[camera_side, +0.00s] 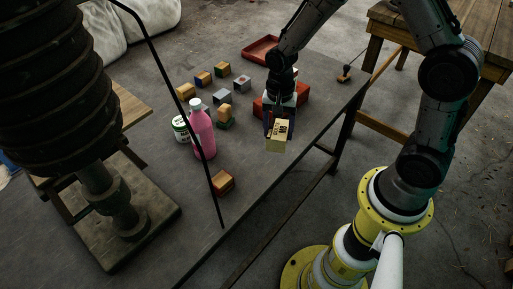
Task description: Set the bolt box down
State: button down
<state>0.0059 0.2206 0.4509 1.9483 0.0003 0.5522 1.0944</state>
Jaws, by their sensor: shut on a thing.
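The bolt box (278,145) is a small pale yellow box with dark print on its upper face. My gripper (279,122) points down and is shut on it. The box is near the right long edge of the dark table (260,190). Whether its underside touches the table cannot be told from this view. A red block-like thing (303,92) shows partly behind my gripper.
A pink bottle (202,134) and a green-and-white can (181,127) stand left of my gripper. Several small boxes (222,69) are scattered behind them. A red tray (261,50) lies at the far end. Another small box (222,182) lies nearer. The table's near part is clear.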

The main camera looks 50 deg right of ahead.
jog(key=s+r+m, duration=0.3)
jog(key=s+m, duration=0.2)
jog(key=m, duration=0.1)
jog(key=shift+s+d, duration=0.25)
jog(key=shift+s, duration=0.05)
jog(key=shift+f, duration=0.1)
jog(key=w+f, duration=0.1)
jog(key=w, duration=0.1)
jog(key=w+f, duration=0.1)
jog(key=w, duration=0.2)
jog(key=w+f, duration=0.1)
jog(key=w, duration=0.2)
jog(key=shift+w+d+f, duration=0.1)
jog(key=shift+f, duration=0.25)
jog(key=w+f, duration=0.4)
jog(key=shift+w+f, duration=0.15)
jog(key=shift+f, duration=0.05)
jog(key=shift+w+f, duration=0.35)
jog(key=shift+f, duration=0.05)
jog(key=shift+w+f, duration=0.25)
jog(key=shift+f, duration=0.7)
jog(key=shift+w+f, duration=0.2)
jog(key=shift+f, duration=0.7)
